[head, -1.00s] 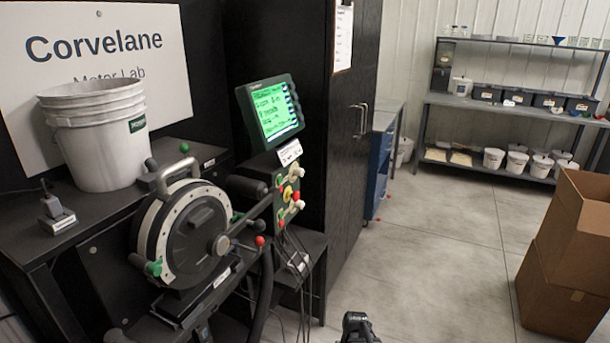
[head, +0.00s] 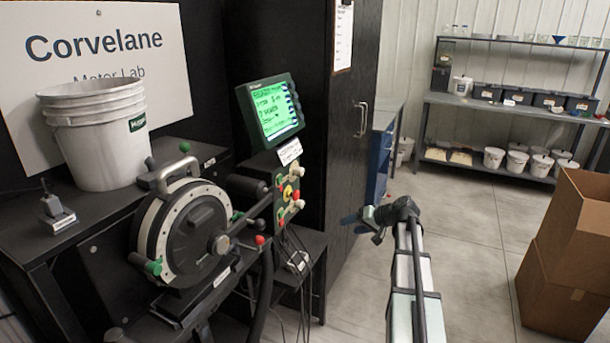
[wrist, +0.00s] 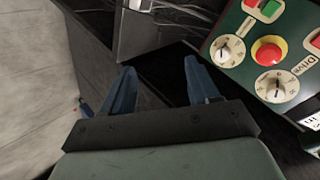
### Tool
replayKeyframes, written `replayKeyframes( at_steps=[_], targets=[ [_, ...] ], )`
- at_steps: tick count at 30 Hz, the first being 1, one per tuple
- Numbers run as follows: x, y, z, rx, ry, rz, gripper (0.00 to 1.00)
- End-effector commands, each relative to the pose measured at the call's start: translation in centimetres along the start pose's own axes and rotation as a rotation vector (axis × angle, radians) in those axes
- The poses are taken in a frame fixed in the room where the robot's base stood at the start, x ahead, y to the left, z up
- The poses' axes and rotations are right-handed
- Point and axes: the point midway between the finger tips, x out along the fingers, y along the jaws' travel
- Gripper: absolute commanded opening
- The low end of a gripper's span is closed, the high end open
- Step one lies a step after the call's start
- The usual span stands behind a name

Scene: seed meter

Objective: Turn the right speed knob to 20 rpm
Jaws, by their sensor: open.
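The green control panel (head: 288,194) stands below the screen in the head view; its knobs are too small to read there. In the wrist view the panel (wrist: 238,70) fills the upper right. It carries two dial knobs with white scales, one upper left (wrist: 227,50) and one lower right (wrist: 277,86), beside a red button (wrist: 269,53). I cannot tell which is the right speed knob, and the settings are unreadable. My gripper (head: 357,220) is right of the panel, apart from it. In the wrist view its blue fingers (wrist: 160,78) are open and empty.
A lit green screen (head: 272,108) sits above the panel. The round seed meter (head: 185,230) and its handle are left of it, with cables hanging below. A black cabinet (head: 335,130) stands behind. Floor is open around my arm; cardboard boxes (head: 575,240) are at right.

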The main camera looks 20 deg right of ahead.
Motion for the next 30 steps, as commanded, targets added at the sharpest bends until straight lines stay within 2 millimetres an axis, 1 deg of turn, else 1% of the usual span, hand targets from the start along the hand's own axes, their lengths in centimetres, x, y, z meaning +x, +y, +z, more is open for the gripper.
replayKeyframes(
  at_steps=[1,3,6,9,13,16,21,24,30],
  targets=[
    [-0.4,-1.8,-2.5,-0.054,0.031,-0.066,0.6],
    [-1.0,-4.1,-4.6,-0.134,0.076,-0.162,0.6],
    [-1.4,-6.5,-6.6,-0.251,0.146,-0.293,0.6],
    [-2.2,-8.7,-8.2,-0.388,0.237,-0.408,0.6],
    [-3.6,-10.9,-9.2,-0.568,0.362,-0.5,0.6],
    [-4.3,-11.8,-9.4,-0.699,0.437,-0.524,0.6],
    [-4.5,-12.0,-9.3,-0.883,0.495,-0.498,0.6],
    [-4.4,-12.0,-9.3,-0.948,0.513,-0.484,0.6],
    [-3.8,-12.4,-9.5,-0.985,0.523,-0.475,0.6]
  ],
)
